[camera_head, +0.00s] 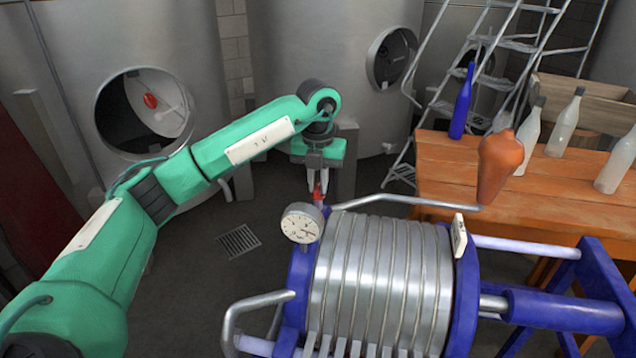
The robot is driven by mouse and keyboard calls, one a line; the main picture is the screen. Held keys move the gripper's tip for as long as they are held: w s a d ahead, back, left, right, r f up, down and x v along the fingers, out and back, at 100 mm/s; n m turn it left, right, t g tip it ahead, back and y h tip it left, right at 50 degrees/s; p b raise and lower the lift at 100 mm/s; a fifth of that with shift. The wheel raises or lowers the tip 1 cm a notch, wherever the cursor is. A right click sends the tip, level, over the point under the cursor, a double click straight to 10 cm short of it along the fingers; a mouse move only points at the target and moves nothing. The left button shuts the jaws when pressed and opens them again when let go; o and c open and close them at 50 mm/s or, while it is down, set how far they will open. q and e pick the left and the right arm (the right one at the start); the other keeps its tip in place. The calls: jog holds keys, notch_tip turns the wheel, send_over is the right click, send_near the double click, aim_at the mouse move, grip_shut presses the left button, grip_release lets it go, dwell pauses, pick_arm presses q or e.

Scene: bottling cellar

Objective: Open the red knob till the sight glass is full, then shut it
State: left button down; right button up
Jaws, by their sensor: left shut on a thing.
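The red knob (318,194) sits at the top of the blue end plate (302,270) of a plate filter. My left gripper (317,182) points down from above, and its fingers are shut on the red knob. The fingers cover part of the knob, so its turn angle cannot be read. I cannot make out the sight glass or any level in it. My right gripper is not in view.
A round dial gauge (302,223) is just below the knob. Ribbed steel plates (375,275) and bent metal pipes lie to the right. Steel tanks (310,50) stand behind.

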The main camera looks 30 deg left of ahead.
aim_at(318, 186)
pick_arm(q)
jog(key=shift+r, duration=0.15)
jog(key=c, duration=1.4)
grip_release()
jog(key=shift+c, duration=0.2)
jog(key=shift+w+r, duration=0.1)
jog(key=shift+r, duration=0.2)
notch_tip(318, 186, up, 13)
jog(key=b, duration=0.1)
